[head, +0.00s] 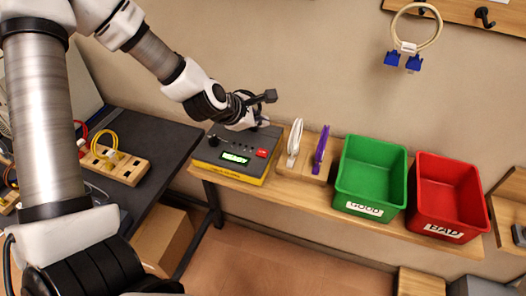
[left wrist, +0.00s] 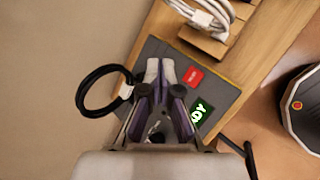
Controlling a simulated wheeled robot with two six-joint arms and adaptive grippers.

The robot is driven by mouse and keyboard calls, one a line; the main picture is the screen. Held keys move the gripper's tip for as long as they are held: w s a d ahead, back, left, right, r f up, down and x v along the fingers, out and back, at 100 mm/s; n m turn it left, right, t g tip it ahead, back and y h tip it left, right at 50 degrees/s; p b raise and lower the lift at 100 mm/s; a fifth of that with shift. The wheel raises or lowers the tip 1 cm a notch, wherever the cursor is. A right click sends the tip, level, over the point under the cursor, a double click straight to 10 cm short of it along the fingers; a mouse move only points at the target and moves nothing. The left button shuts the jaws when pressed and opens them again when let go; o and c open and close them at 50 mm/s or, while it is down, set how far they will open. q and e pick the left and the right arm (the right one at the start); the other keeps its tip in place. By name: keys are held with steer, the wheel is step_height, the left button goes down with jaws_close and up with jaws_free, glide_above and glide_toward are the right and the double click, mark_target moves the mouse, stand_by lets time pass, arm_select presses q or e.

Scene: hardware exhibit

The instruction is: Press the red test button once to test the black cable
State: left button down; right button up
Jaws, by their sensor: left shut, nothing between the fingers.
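The grey and yellow tester (head: 226,168) stands on the left end of the wooden shelf; its green display reads READY. The red test button (head: 262,153) is on its top, right of the display, and shows beside my fingers in the left wrist view (left wrist: 192,77). My left gripper (head: 258,121) is shut and empty, over the tester's back edge near the wall. In the left wrist view its fingertips (left wrist: 160,72) are left of the button; contact cannot be told. A black cable (left wrist: 84,92) forms a loop beside the fingers, its connector end partly hidden by the gripper.
A wooden holder (head: 312,173) with a white cable (head: 294,143) and a purple cable (head: 321,150) stands right of the tester. Beyond are a green GOOD bin (head: 371,172) and a red BAD bin (head: 448,196). A dark table (head: 163,135) with a cable rack is at left.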

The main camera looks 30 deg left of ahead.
mark_target(261, 153)
arm_select(q)
step_height(261, 153, down, 8)
steer(key=b, duration=0.6)
steer(key=shift+f+b, duration=0.15)
steer(key=shift+b, duration=0.25)
steer(key=shift+f+b, duration=0.25)
steer(key=shift+b, duration=0.05)
stand_by(0.4)
steer(key=shift+f+b, duration=0.4)
steer(key=shift+b, duration=0.1)
steer(key=shift+f+b, duration=0.4)
steer(key=shift+b, duration=0.1)
stand_by(0.5)
steer(key=shift+r+p, duration=0.65)
steer(key=shift+r, duration=0.2)
